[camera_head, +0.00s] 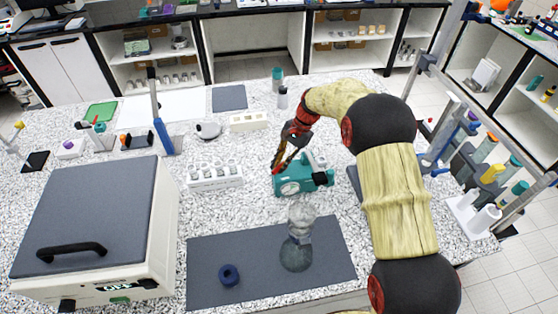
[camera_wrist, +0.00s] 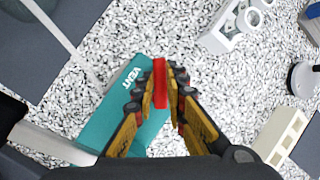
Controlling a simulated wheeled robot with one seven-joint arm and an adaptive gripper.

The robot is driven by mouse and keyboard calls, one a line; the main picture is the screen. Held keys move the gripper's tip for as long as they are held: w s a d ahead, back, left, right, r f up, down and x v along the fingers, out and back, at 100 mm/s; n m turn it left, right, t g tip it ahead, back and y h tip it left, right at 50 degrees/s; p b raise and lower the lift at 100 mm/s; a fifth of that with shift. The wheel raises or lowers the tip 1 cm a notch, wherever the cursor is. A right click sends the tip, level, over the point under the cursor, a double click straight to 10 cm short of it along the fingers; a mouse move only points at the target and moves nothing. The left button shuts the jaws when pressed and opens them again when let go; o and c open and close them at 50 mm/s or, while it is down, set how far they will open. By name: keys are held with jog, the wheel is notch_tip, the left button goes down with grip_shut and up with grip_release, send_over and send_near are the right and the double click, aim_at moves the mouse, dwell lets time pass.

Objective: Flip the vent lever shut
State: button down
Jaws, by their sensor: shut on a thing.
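The teal vent unit (camera_head: 303,180) stands on the speckled bench in the middle of the head view. In the wrist view its teal top (camera_wrist: 122,118) carries the white word VENT. The red vent lever (camera_wrist: 160,84) sticks up beside that label, between my fingertips. My gripper (camera_wrist: 161,90) is shut on the lever, with one orange and black finger on each side of it. In the head view my gripper (camera_head: 281,160) reaches down to the left side of the teal unit. The lever's base is partly hidden by the fingers.
A white rack (camera_head: 215,177) stands left of the teal unit. A glass flask (camera_head: 298,240) and a dark blue ring (camera_head: 229,275) are on the grey mat (camera_head: 205,262) in front. A large lidded box (camera_head: 95,215) fills the left.

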jog(key=n+g+p, duration=0.1)
jog(key=n, duration=0.1)
jog(key=d+n+h+p, duration=0.1)
jog(key=n, duration=0.2)
jog(key=shift+r+n+g+h, duration=0.1)
jog(key=shift+n+g+h, duration=0.2)
jog(key=shift+g, duration=0.1)
jog(key=shift+d+n+g+h+p, duration=0.2)
jog(key=shift+n+h+p, duration=0.2)
jog(key=shift+n, duration=0.75)
jog(key=shift+d+n+g+h+p, duration=0.25)
jog(key=shift+n+h, duration=0.25)
jog(key=shift+n, duration=0.65)
jog(key=c, duration=1.8)
grip_release()
jog(key=v, duration=1.2)
